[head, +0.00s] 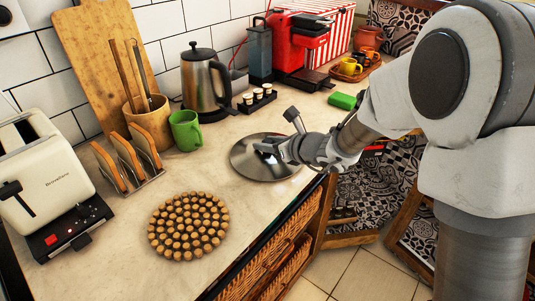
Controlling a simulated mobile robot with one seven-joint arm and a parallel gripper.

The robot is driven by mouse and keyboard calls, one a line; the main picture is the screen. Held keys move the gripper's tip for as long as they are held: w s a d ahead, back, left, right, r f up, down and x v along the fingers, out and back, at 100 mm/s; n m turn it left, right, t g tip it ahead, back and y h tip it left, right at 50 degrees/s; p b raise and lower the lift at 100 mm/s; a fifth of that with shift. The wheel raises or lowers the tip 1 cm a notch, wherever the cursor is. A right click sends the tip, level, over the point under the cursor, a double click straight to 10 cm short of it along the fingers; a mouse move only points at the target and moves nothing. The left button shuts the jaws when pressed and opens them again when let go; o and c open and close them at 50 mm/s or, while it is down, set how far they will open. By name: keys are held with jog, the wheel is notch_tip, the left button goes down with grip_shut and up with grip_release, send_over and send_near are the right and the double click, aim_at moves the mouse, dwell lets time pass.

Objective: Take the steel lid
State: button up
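The steel lid (250,168) is a round, shiny disc on the pale countertop, near its front edge and right of the middle. My gripper (262,148) reaches in from the right and is over the middle of the lid. Its fingertips are small and dark at the lid's centre. Any knob there is hidden by the gripper. I cannot tell whether the fingers are closed or touching the lid.
A cork trivet (188,226) lies on the counter at front left. A toast rack (130,162), green mug (185,130), kettle (203,82) and tray of small jars (257,99) stand behind. Counter between trivet and lid is clear.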

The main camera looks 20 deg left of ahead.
grip_shut()
jog(key=shift+r, duration=0.1)
